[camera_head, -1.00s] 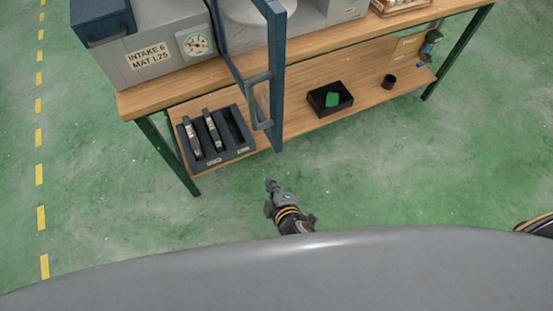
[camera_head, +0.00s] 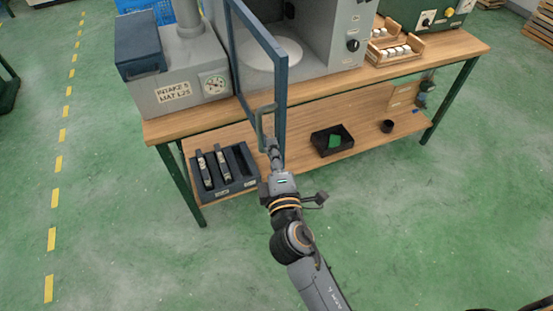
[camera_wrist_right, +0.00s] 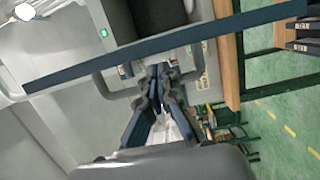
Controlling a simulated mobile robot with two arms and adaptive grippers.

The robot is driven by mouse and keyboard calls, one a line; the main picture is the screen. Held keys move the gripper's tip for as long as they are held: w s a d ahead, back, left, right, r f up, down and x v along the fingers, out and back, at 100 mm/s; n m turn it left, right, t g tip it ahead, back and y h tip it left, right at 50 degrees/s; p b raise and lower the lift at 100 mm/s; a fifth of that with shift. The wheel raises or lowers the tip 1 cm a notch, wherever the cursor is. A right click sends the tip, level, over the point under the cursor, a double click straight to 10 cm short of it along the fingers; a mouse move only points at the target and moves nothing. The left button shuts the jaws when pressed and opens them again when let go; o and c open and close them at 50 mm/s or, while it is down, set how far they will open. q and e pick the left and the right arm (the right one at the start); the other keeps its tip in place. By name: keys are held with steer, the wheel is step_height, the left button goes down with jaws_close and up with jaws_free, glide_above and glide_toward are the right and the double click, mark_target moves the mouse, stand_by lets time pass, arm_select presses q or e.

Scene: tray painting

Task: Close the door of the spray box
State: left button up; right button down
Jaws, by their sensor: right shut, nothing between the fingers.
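The spray box (camera_head: 345,45) is a grey cabinet on the wooden bench, with a round pale turntable (camera_head: 276,54) inside. Its door (camera_head: 281,100), a dark blue frame with a clear pane, stands open and juts out toward me past the bench front. A grey bar handle (camera_head: 261,122) is on the door near its free edge. My right gripper (camera_head: 272,145) is shut and empty at the handle's lower end; contact is unclear. In the right wrist view, the shut fingers (camera_wrist_right: 159,72) point at the door frame (camera_wrist_right: 215,27), beside the handle (camera_wrist_right: 101,88). My left gripper is out of view.
A grey intake unit (camera_head: 178,80) stands left of the door. The lower shelf holds a dark rack (camera_head: 245,181), a black tray (camera_head: 331,150) with a green item, and a dark cup (camera_head: 387,126). The green floor in front is clear.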

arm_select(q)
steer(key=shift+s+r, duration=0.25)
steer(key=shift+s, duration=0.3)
arm_select(e)
steer(key=shift+w+a, duration=0.1)
steer(key=shift+w, duration=1.15)
